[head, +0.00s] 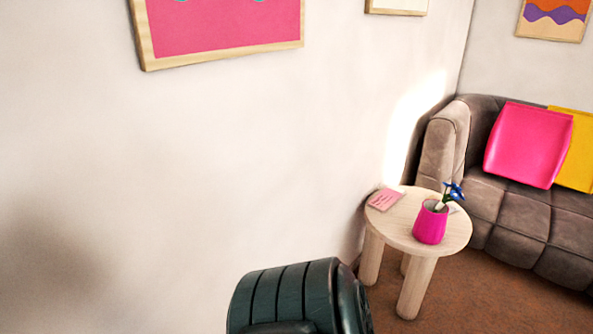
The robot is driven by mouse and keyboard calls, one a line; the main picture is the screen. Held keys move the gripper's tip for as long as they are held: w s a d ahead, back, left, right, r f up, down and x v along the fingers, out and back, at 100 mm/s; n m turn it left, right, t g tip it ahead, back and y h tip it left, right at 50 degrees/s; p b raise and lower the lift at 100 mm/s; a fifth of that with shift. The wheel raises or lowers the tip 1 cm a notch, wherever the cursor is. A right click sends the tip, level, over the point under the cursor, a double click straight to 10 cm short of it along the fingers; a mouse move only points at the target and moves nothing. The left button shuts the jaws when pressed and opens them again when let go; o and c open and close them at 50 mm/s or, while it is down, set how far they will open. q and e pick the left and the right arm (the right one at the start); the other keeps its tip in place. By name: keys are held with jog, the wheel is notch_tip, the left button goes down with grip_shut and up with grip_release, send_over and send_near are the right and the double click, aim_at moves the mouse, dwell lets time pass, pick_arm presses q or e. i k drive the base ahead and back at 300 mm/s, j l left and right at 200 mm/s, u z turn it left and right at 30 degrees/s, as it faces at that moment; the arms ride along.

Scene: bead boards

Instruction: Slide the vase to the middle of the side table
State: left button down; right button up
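The pink vase (430,224) stands upright on the round wooden side table (397,228), right of the middle of its top and towards the near right side. A blue flower with green leaves (453,193) sticks out of it and leans right. Neither of my grippers shows in the head view, and nothing is touching the vase.
A pink card or booklet (386,200) lies on the table's left part. A brown sofa (520,215) with a pink cushion (528,144) and a yellow cushion (577,150) stands behind right. A dark ribbed object (295,295) fills the bottom middle. A wall (220,180) is left.

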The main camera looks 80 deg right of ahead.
aim_at(429, 228)
jog(key=z, duration=3.7)
